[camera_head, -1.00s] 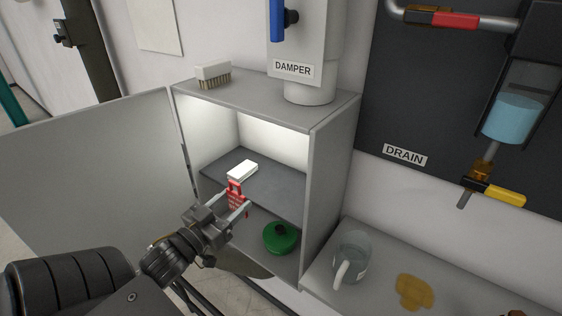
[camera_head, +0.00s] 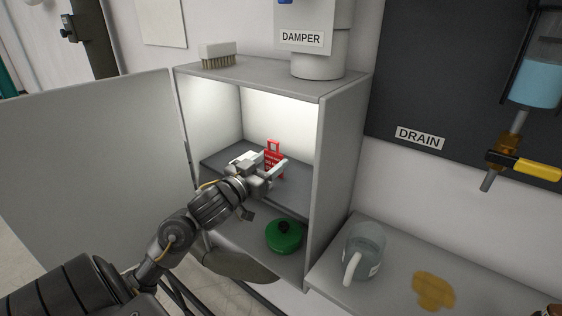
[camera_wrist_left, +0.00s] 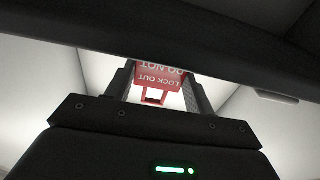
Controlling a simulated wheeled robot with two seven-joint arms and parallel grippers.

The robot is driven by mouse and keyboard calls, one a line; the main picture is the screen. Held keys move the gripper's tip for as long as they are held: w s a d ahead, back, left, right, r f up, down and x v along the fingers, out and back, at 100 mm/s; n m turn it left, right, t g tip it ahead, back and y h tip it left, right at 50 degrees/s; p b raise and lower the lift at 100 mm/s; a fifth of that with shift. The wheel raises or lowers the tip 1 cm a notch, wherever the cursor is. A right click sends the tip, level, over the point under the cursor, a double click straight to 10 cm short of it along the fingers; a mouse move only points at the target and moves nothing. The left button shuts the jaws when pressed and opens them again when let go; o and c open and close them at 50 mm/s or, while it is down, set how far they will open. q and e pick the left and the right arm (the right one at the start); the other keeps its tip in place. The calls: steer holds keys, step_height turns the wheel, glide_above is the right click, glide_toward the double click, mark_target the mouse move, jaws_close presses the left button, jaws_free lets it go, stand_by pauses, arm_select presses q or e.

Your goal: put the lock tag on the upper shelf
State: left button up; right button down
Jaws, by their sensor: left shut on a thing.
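The red lock tag (camera_head: 273,158) is upright between the fingers of my left gripper (camera_head: 272,170), which is shut on it. In the left wrist view the tag (camera_wrist_left: 160,77) shows upside-down white "LOCK OUT" lettering between the two fingers (camera_wrist_left: 160,90). In the head view the gripper and tag are inside the open cabinet, over the dark upper shelf (camera_head: 296,197). I cannot tell whether the tag touches the shelf. The white block seen on the shelf earlier is mostly or wholly hidden behind the gripper. My right gripper is not in view.
The cabinet door (camera_head: 95,185) stands open on the left. A brush (camera_head: 217,54) lies on the cabinet top. A glass jug (camera_head: 364,252) and a brown spill (camera_head: 433,290) are on the bench at right.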

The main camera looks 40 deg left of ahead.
mark_target(275, 162)
arm_select(q)
steer(key=shift+w, duration=0.4)
steer(key=w, duration=0.3)
steer(key=shift+w, duration=0.35)
steer(key=shift+w+f+p, duration=0.15)
steer(key=shift+w+p, duration=0.1)
steer(key=shift+p, duration=0.2)
steer(key=shift+f, duration=0.2)
steer(key=shift+s+r, duration=0.1)
steer(key=shift+s, duration=0.15)
steer(key=o, duration=0.6)
steer(key=shift+f, duration=0.2)
steer(key=shift+c, duration=0.2)
steer(key=o, duration=0.4)
steer(key=shift+w, duration=0.1)
steer(key=shift+o, duration=0.2)
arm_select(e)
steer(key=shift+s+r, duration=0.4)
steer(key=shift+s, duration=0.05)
